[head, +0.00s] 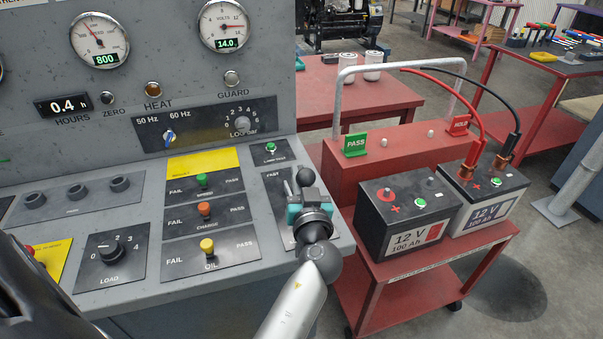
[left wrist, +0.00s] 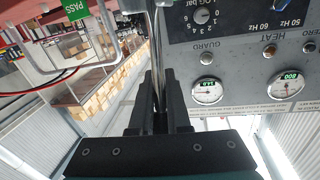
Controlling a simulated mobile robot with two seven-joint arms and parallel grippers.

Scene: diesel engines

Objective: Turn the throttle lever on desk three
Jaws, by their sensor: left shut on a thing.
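The throttle lever (head: 305,177) stands at the right end of the grey control desk (head: 130,285), on a black plate (head: 277,196) marked FAST. It shows a round black knob and a thin metal rod. My left gripper (head: 303,198) is at this lever, partly covering it and the lower part of the plate. In the left wrist view the two dark fingers (left wrist: 158,95) are shut around the shiny metal rod (left wrist: 153,25). The rod's base and the desk's number cannot be made out. My right gripper does not show.
A red trolley (head: 395,275) with two 12 V batteries (head: 400,232) stands close to the right of the desk. Switches under a yellow strip (head: 202,162) and a load dial (head: 112,247) lie left of the lever. Red tables (head: 362,98) stand behind.

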